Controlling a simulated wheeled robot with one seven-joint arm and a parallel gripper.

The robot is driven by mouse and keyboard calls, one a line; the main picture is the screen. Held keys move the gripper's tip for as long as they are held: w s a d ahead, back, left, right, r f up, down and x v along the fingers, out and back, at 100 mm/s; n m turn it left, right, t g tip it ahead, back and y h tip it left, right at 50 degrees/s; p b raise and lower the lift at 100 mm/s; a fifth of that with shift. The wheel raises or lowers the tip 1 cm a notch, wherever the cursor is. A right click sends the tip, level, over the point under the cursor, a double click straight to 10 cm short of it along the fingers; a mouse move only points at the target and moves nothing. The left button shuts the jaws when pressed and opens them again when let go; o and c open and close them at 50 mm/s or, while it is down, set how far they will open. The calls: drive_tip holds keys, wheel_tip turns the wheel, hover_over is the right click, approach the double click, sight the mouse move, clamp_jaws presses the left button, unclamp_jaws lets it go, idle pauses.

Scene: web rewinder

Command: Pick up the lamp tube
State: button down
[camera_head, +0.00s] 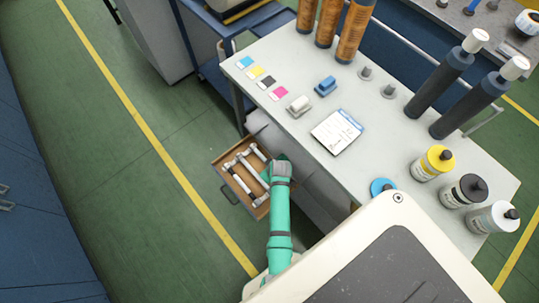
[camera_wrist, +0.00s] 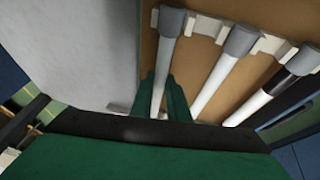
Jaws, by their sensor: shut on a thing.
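In the wrist view, a white lamp tube (camera_wrist: 160,80) with a grey end cap runs between the green fingers of my gripper (camera_wrist: 163,97). The fingers are shut on it. Its grey cap lies by a white notched rack (camera_wrist: 205,27), and I cannot tell if the tube is lifted clear. In the head view, my gripper (camera_head: 266,172) is over the right side of an open drawer (camera_head: 225,160), and my arm hides part of the contents. The tube's lower end is hidden in the wrist view.
A second tube (camera_wrist: 218,85) and a third with a black band (camera_wrist: 277,92) lie to the right in the drawer. The worktable (camera_head: 290,55) stands above and right, holding bottles and small blocks. Green floor (camera_head: 130,190) is free to the left.

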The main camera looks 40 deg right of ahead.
drive_tip(key=shift+a+r, duration=0.2)
drive_tip(key=shift+r, duration=0.4)
wheel_tip(320, 180, up, 2)
drive_tip(key=shift+r, duration=0.15)
drive_tip(key=s+a+r, duration=0.6)
drive_tip(key=s+r, duration=0.3)
drive_tip(key=s, duration=0.3)
drive_tip(key=shift+s+r, duration=0.25)
drive_tip(key=shift+r, duration=0.05)
